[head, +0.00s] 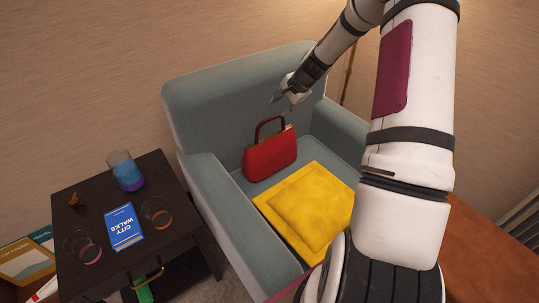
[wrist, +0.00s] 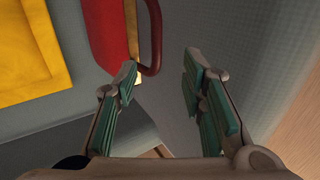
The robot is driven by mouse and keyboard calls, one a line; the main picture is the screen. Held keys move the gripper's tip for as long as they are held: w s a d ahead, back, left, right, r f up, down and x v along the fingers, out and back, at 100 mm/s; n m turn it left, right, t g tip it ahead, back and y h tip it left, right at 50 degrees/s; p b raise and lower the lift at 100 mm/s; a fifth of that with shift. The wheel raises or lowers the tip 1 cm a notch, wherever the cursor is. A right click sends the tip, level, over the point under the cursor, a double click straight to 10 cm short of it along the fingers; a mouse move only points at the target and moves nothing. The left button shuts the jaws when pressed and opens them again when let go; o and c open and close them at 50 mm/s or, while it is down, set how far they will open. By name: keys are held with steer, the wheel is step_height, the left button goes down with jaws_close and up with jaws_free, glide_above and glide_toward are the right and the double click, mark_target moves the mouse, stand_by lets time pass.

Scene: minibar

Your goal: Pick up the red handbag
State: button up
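The red handbag (head: 269,157) stands upright on the seat of a grey-blue armchair, near the backrest, with its dark red handle arching up. In the wrist view, part of the red handbag (wrist: 109,32) and its handle (wrist: 153,40) show at the top, left of centre. My gripper (head: 281,98) is above and slightly right of the handle in the head view, in front of the backrest. In the wrist view my gripper (wrist: 160,85) is open, its green-padded fingers apart with nothing between them. The handle lies just beyond the left fingertip; I cannot tell whether they touch.
A yellow cushion (head: 309,208) lies on the seat in front of the bag. The armchair (head: 213,93) has raised arms and a backrest. A dark side table (head: 95,200) at left holds a book (head: 124,227), a blue glass (head: 126,171) and other glasses.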

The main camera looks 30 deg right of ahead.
mark_target(271, 118)
steer(key=shift+s+a+b+x, duration=0.15)
steer(key=shift+b+x, duration=0.25)
steer(key=shift+x, duration=2.4)
steer(key=shift+s+a+b+x, duration=0.1)
steer(key=shift+b+x, duration=0.3)
steer(key=shift+x, duration=2.4)
steer(key=shift+f, duration=0.15)
steer(key=shift+c, duration=0.4)
jaws_close()
